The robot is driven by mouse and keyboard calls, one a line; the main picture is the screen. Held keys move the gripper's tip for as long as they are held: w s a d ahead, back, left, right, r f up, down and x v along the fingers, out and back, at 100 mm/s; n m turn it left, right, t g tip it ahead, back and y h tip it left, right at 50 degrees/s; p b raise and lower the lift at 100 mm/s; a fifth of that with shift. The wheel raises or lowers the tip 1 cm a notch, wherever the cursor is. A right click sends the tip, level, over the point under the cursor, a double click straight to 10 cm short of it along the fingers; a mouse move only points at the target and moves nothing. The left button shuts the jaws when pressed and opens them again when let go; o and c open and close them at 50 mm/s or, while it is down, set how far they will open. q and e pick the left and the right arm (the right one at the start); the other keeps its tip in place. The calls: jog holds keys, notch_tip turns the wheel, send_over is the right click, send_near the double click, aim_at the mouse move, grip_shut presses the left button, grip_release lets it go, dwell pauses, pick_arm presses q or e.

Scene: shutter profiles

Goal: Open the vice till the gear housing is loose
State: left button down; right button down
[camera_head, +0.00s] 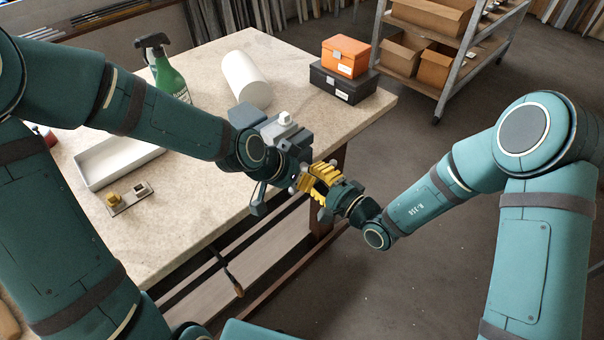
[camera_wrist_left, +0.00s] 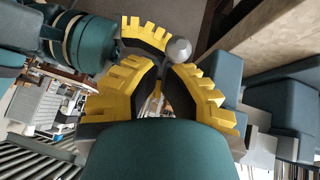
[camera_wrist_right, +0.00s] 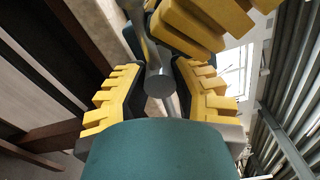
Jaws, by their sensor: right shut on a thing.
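The blue-grey vice (camera_head: 247,115) is on the table's right edge, partly hidden by my left arm. A light grey part with a pale knob, seemingly the gear housing (camera_head: 285,119), sits at its jaws; I cannot tell how tightly it is held. The vice's grey metal handle bar (camera_wrist_right: 160,82) runs between the fingers of my right gripper (camera_head: 322,184), which is shut on it in front of the vice. My left gripper (camera_wrist_left: 160,68) is close beside the right one. Its fingertips nearly meet, with the bar's round end (camera_wrist_left: 178,50) just beyond them.
A green spray bottle (camera_head: 168,75), white cylinder (camera_head: 246,78), orange box (camera_head: 345,56) and black case (camera_head: 343,84) stand on the table (camera_head: 180,205). A grey tray (camera_head: 118,153) lies at left. A shelf trolley (camera_head: 456,70) stands at back right. Floor space right of the table is clear.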

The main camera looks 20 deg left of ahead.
pick_arm(q)
jog(key=shift+f, duration=0.1)
pick_arm(e)
jog(key=c, duration=0.7)
grip_release()
jog(key=shift+w+r, duration=0.1)
